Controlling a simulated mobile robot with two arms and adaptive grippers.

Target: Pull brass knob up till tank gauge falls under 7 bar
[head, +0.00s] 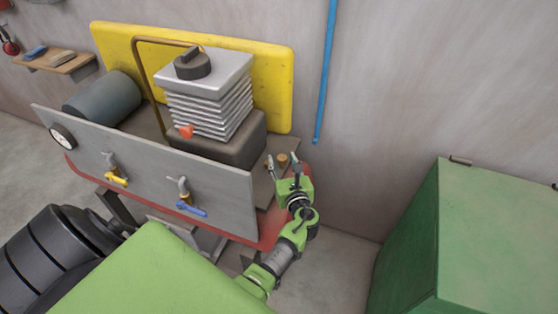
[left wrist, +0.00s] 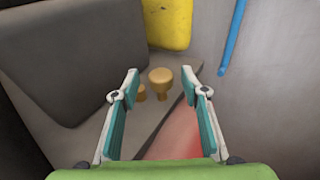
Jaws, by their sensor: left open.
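The brass knob (left wrist: 160,78) stands upright on a flat grey-brown deck in the left wrist view, between and beyond my open fingertips. In the head view the brass knob (head: 282,159) is small, behind the panel's right end. My left gripper (head: 281,166) is open and empty, its fingers pointing at the knob and apart from it. A round white gauge (head: 62,137) sits at the left end of the grey front panel; its reading is too small to tell. A blue-grey cylindrical tank (head: 103,97) lies behind it. My right gripper is not in view.
The compressor block (head: 218,140) is left of the knob, with a yellow guard (head: 270,85) behind. A blue pipe (head: 326,70) runs down the wall. A green cabinet (head: 480,230) stands at right.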

